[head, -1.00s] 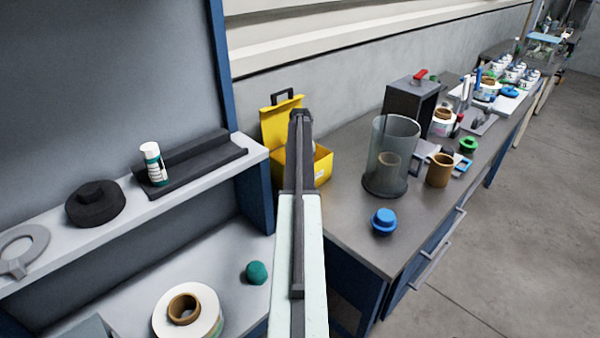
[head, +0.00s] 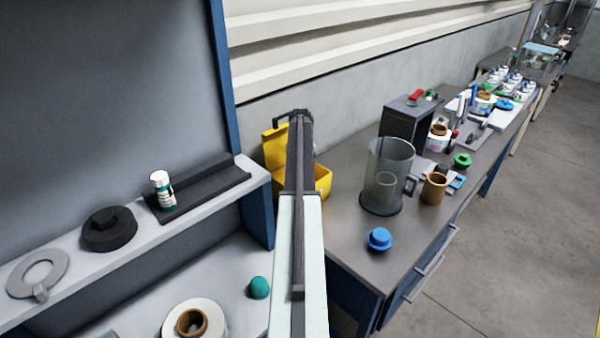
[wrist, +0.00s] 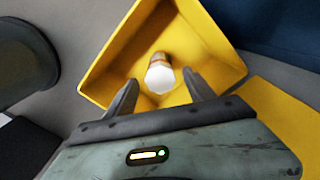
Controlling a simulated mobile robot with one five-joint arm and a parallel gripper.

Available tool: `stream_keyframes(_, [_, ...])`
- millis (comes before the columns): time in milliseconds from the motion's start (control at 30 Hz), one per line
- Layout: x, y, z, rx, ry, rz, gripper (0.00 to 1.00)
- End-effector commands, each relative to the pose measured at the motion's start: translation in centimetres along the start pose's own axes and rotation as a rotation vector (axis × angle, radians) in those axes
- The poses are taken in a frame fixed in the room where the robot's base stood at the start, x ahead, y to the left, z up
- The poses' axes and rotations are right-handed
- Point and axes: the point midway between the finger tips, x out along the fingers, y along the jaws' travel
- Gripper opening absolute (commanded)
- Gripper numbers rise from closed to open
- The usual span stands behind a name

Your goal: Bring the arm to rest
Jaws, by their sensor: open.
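My arm (head: 300,210) reaches forward and up through the middle of the head view, its far end in front of an open yellow box (head: 322,180). My gripper's fingers are hidden behind the arm in that view. In the wrist view my gripper (wrist: 162,87) is open, its two dark fingers apart above the yellow box (wrist: 205,40). A small object with a white faceted end (wrist: 160,77) stands or lies inside the box, seen between the fingers. I cannot tell how far below them it is, and neither finger visibly touches it.
Right of my arm, a clear grey cylinder (head: 378,190), a blue knob (head: 379,239), a brown cup (head: 434,188) and a dark box (head: 405,125) stand on the bench. At left, a shelf holds a white bottle (head: 162,190) and a black round part (head: 108,229). Floor at right is clear.

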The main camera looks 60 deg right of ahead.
Motion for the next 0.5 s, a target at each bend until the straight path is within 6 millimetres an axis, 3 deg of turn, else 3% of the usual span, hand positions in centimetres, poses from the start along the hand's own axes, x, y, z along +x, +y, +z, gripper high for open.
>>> stream_keyframes(33, [-2.1, 0.0, 0.0, 0.0, 0.0, 0.0, 0.63])
stream_keyframes(100, [-2.9, 0.0, 0.0, 0.0, 0.0, 0.0, 0.63])
stream_keyframes(500, [-3.0, 0.0, 0.0, 0.0, 0.0, 0.0, 0.63])
